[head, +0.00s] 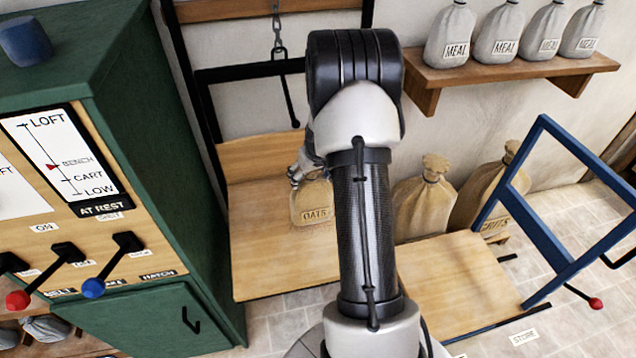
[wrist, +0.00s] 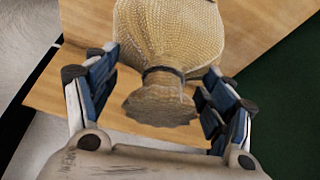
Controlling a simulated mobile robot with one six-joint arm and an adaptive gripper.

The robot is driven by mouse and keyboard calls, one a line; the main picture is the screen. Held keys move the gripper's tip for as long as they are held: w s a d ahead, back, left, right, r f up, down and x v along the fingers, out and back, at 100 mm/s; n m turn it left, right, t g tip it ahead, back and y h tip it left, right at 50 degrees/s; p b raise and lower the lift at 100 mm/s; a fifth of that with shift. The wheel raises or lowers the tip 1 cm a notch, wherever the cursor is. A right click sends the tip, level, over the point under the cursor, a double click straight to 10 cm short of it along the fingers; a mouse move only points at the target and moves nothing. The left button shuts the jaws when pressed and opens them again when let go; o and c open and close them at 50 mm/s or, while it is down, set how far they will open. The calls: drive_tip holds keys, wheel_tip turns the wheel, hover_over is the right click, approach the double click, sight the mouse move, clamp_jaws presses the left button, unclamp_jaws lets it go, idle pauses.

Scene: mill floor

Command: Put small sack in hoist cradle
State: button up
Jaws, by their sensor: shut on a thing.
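The small sack (head: 313,203), tan and labelled OATS, is upright in the head view, partly hidden by my arm. My gripper (head: 300,174) is shut on its tied neck. In the wrist view the sack (wrist: 170,40) has its gathered top between the fingers of my gripper (wrist: 160,88). The hoist cradle (head: 275,268) is a wooden platform with a wooden back and a black frame, hung by a chain. The sack appears over the cradle, near its back board. I cannot tell whether its bottom touches the boards.
A green cabinet (head: 165,150) with levers and an AT REST gauge stands close left of the cradle. A cart (head: 455,280) with a blue handle is at right. Large sacks (head: 424,200) stand behind it. A wall shelf (head: 500,72) holds several MEAL sacks.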

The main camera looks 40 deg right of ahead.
drive_tip(key=shift+w+d, duration=0.2)
drive_tip(key=shift+w, duration=0.3)
drive_tip(key=shift+w+d, duration=0.2)
drive_tip(key=shift+w, duration=0.25)
drive_tip(key=shift+f+b, duration=0.6)
drive_tip(key=shift+f, duration=1.15)
drive_tip(key=o, duration=2.1)
drive_tip(key=shift+s, duration=0.15)
